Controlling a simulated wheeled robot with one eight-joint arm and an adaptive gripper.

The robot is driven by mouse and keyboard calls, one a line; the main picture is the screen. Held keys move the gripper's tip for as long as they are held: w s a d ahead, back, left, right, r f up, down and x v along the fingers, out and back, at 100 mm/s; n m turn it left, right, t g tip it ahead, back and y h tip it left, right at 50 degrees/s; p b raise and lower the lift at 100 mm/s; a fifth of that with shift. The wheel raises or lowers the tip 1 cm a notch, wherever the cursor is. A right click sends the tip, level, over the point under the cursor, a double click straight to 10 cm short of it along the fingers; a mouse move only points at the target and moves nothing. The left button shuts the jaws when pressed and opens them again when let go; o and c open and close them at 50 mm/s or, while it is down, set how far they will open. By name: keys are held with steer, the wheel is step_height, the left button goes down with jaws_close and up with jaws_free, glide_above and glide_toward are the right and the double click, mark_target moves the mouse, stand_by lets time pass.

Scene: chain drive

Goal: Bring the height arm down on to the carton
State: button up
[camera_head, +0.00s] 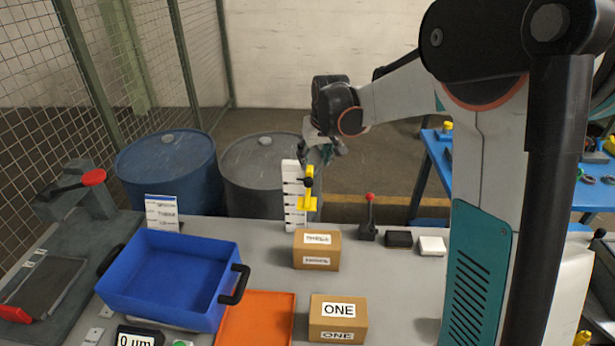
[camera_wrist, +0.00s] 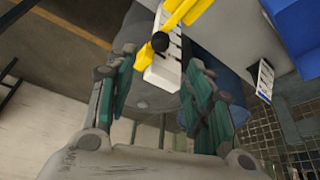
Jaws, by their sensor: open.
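The yellow height arm (camera_head: 309,203) with a black knob sits on a white upright scale (camera_head: 291,205) at the back edge of the table. In the wrist view the yellow arm (camera_wrist: 178,20) and the white scale (camera_wrist: 166,71) show just beyond the fingertips. A brown carton (camera_head: 316,252) with white labels stands in front of the scale, and the arm is above its top, apart from it. My gripper (camera_head: 322,158) is behind and above the height arm; in the wrist view my gripper (camera_wrist: 160,66) is open, with nothing gripped visible between its fingers.
A second carton marked ONE (camera_head: 338,310) stands nearer the front, beside an orange tray (camera_head: 258,300). A blue bin (camera_head: 170,285) is to the left. A red-knobbed lever (camera_head: 369,220), a black block (camera_head: 399,240) and a white block (camera_head: 432,246) are to the right. Drums stand behind.

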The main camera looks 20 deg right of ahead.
mark_target(309, 180)
steer(key=b+x, duration=0.1)
steer(key=x, duration=1.1)
steer(key=shift+w+f, duration=0.1)
